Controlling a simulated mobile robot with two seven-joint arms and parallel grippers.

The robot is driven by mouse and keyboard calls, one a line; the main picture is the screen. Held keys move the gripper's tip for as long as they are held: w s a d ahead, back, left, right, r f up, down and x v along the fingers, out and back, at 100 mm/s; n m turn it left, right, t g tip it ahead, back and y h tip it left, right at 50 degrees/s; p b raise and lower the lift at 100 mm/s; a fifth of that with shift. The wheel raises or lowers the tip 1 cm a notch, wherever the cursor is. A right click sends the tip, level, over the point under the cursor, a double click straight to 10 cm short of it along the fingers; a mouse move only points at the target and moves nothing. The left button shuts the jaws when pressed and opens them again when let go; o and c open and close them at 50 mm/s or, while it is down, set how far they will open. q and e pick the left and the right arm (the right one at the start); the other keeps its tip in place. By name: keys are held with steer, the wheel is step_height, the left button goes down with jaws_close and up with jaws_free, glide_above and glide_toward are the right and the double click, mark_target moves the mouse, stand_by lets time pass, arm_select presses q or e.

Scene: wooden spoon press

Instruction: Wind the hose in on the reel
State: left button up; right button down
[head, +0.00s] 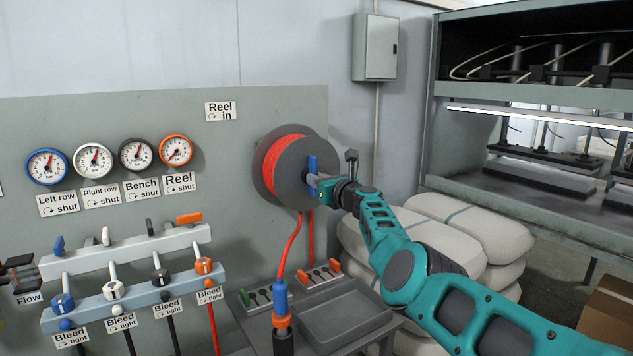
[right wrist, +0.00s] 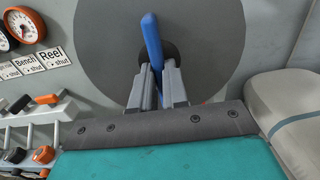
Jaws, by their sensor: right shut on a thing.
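The hose reel (head: 297,187) is mounted on the grey panel, with grey round side plates and orange hose (head: 279,163) wound between them. A run of orange hose (head: 291,243) hangs from the reel to an upright blue and orange fitting (head: 280,300). A blue crank handle (head: 312,163) stands out at the reel's front plate. My right gripper (head: 318,182) is shut on this handle. In the right wrist view, the blue handle (right wrist: 151,40) sits between the fingers, before the large grey plate (right wrist: 205,45). My left gripper is not in view.
A "Reel in" label (head: 220,111) is above left of the reel. Gauges and valve rails (head: 125,255) fill the panel's left. A grey tray (head: 345,315) is below. Pale sacks (head: 465,225) and a press (head: 540,150) stand at right, beyond my right arm.

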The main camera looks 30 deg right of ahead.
steer(key=c, duration=1.1)
jaws_free()
steer(key=shift+c, duration=0.2)
steer(key=s+d+p, duration=0.1)
steer(key=s, duration=1.1)
steer(key=shift+s+p, duration=0.35)
steer(key=shift+s, duration=0.05)
